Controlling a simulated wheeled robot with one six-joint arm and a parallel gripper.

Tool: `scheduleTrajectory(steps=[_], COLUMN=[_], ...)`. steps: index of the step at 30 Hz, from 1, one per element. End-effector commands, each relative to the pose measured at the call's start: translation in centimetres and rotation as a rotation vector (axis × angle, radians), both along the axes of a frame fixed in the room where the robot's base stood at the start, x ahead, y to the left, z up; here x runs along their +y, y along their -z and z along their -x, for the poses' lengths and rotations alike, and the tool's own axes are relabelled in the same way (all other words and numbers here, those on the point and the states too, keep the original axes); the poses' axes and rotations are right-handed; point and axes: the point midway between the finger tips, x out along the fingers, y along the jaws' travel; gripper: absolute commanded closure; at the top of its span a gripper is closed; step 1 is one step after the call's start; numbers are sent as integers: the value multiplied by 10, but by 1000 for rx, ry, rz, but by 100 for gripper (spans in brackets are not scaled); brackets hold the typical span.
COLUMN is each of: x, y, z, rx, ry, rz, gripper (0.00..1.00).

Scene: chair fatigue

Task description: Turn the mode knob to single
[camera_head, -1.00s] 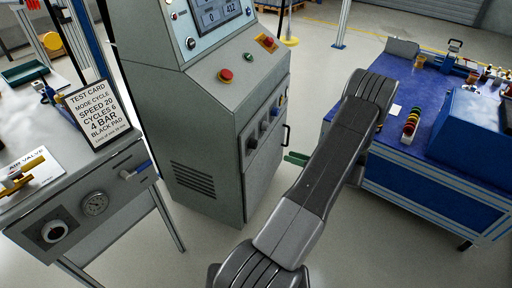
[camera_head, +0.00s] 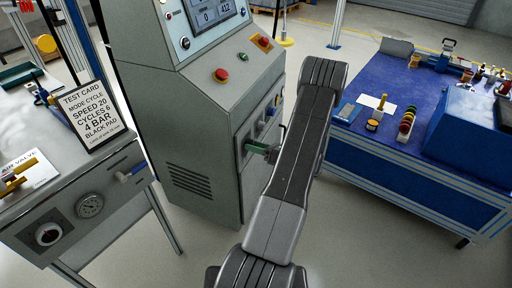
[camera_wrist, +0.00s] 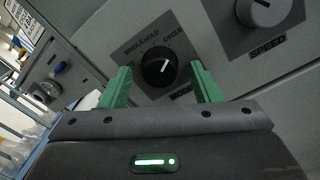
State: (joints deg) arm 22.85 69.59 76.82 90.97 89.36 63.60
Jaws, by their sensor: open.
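The mode knob (camera_wrist: 159,68) is a round black knob with a white pointer line, on a dark grey plate. "SINGLE", "HOLD" and "CYCLE" are printed around its upper side. The pointer leans up and right, toward the "CYCLE" side. My gripper (camera_wrist: 161,77) is open, with one green finger on each side of the knob; I cannot tell whether either finger touches it. In the head view my gripper (camera_head: 262,150) is at the control side of the grey cabinet (camera_head: 200,130), where my arm partly hides the panel.
A speed knob (camera_wrist: 259,12) is up and right of the mode knob. A red stop button (camera_head: 221,75) is on the cabinet's sloped top. A test card (camera_head: 90,115) stands on the left bench. A blue bench (camera_head: 375,160) is at the right, with open floor in front.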

Motion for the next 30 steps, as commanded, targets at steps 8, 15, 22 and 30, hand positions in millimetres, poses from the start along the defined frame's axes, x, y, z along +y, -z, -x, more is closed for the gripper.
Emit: scheduleTrajectory(steps=[8,15,22,30], x=[0,0,-1,-1], y=[0,0,1,3], z=[0,0,0,-1], rx=[0,-2,-47,-208], ry=[0,0,0,0], rz=[0,1,21,93], gripper=[66,87,87,87])
